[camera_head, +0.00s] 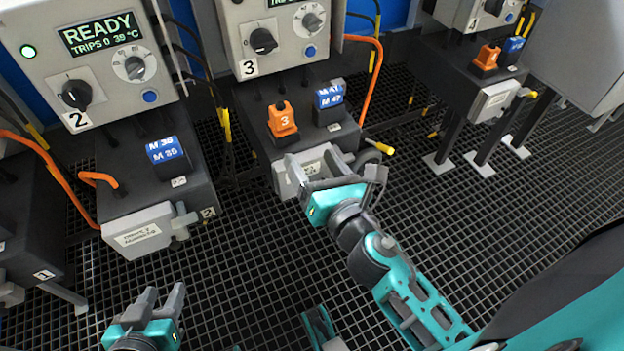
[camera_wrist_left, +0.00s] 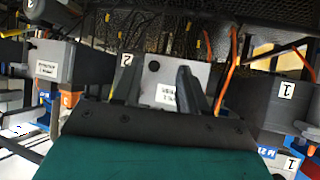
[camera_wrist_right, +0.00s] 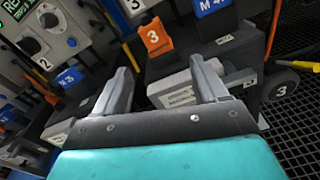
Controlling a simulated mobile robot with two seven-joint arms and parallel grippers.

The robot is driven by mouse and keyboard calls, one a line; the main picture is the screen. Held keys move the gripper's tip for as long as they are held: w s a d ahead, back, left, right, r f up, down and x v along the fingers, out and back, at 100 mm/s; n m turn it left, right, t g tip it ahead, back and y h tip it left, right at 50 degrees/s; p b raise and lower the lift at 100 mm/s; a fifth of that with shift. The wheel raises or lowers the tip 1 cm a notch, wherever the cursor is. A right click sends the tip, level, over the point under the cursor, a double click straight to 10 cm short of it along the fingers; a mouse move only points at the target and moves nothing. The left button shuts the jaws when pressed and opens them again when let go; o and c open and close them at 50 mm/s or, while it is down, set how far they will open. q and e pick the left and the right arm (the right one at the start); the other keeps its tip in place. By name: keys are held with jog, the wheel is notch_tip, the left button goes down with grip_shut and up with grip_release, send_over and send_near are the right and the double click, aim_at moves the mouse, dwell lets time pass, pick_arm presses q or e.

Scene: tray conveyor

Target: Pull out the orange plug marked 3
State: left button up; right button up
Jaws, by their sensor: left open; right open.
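The orange plug marked 3 (camera_head: 283,120) sits upright in the dark base of station 3, left of a blue block marked M 47 (camera_head: 328,97). In the right wrist view the plug (camera_wrist_right: 154,38) stands beyond my finger gap. My right gripper (camera_head: 336,168) is open and empty, in front of and below the plug, close to the grey labelled box (camera_head: 284,181) on the base front; I cannot tell whether it touches. It hides part of that box. My left gripper (camera_head: 163,292) is open and empty over the floor grating, below station 2.
Station 2 (camera_head: 130,170) stands to the left with a blue block (camera_head: 168,150) and a grey front box (camera_head: 140,232). Another orange plug (camera_head: 487,57) is at the right station. The grating between stations is clear.

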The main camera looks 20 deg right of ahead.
aim_at(284, 115)
jog(key=w+n, duration=0.1)
jog(key=w, duration=0.3)
jog(key=w+n, duration=0.1)
jog(key=w, duration=0.4)
jog(key=w+a+n+p, duration=0.1)
jog(key=w, duration=0.3)
jog(key=shift+w+t, duration=0.25)
jog(key=shift+t, duration=0.05)
pick_arm(q)
jog(key=shift+s+a+f, duration=0.2)
jog(key=shift+s, duration=0.05)
pick_arm(e)
jog(key=shift+r, duration=0.1)
jog(key=c, duration=1.1)
pick_arm(q)
jog(key=shift+w+d+r, duration=0.1)
jog(key=shift+w+r, duration=0.1)
jog(key=shift+r, duration=0.1)
pick_arm(e)
jog(key=shift+r, duration=0.15)
jog(key=shift+c, duration=0.2)
pick_arm(q)
jog(key=shift+s+r+p, duration=0.1)
jog(key=shift+r+p, duration=0.6)
jog(key=shift+p, duration=0.2)
pick_arm(e)
jog(key=shift+r, duration=0.85)
